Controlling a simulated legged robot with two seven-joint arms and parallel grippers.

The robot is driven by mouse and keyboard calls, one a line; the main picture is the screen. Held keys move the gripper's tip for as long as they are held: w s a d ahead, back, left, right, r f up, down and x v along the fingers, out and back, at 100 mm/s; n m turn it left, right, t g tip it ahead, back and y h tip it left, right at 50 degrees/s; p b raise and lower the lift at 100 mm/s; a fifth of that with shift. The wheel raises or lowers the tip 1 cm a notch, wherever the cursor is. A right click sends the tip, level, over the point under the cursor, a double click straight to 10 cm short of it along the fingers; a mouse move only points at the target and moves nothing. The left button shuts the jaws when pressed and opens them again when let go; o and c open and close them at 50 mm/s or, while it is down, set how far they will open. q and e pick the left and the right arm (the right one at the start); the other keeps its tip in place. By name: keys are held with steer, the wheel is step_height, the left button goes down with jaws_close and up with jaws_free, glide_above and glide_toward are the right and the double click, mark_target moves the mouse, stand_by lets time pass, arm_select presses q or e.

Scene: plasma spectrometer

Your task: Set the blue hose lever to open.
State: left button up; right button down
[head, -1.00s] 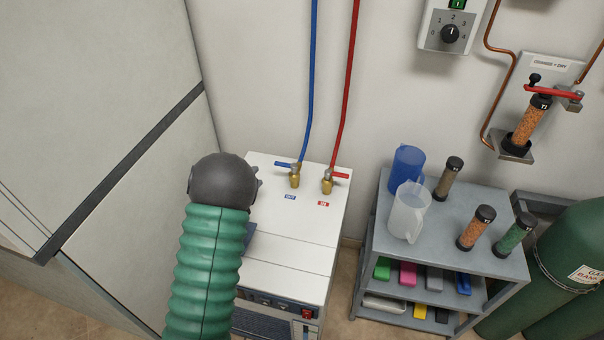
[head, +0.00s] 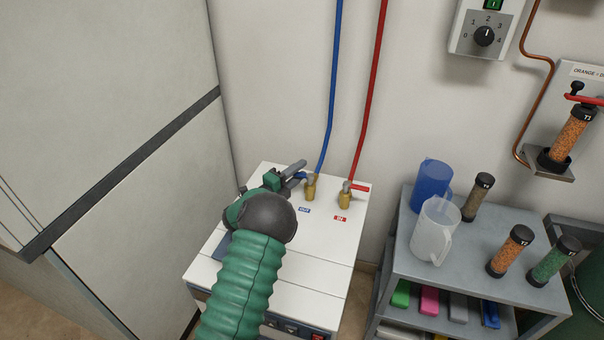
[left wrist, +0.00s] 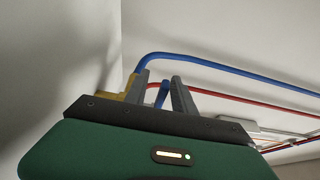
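The blue hose lever (head: 301,177) sits on a brass valve (head: 311,189) on top of the white unit and points left, across the hose line. My left gripper (head: 291,172) is at the lever, reaching in from the left. In the left wrist view the two fingers stand apart, with the blue lever (left wrist: 162,95) between them and a gap showing on either side. The gripper hides part of the lever in the head view. The blue hose (head: 334,90) rises from the valve up the wall. My right gripper is not in view.
A red lever (head: 358,187) on a second brass valve (head: 345,200) stands just right, with a red hose (head: 371,90). A grey cart (head: 470,268) with jugs and filled tubes is further right. A tall pale cabinet (head: 110,160) stands left.

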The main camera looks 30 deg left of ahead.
arm_select(q)
steer(key=shift+w+d+r, duration=0.1)
steer(key=shift+w+d, duration=0.25)
steer(key=shift+w, duration=0.4)
steer(key=shift+a, duration=0.1)
steer(key=shift+c, duration=0.3)
steer(key=shift+c, duration=1.2)
jaws_close()
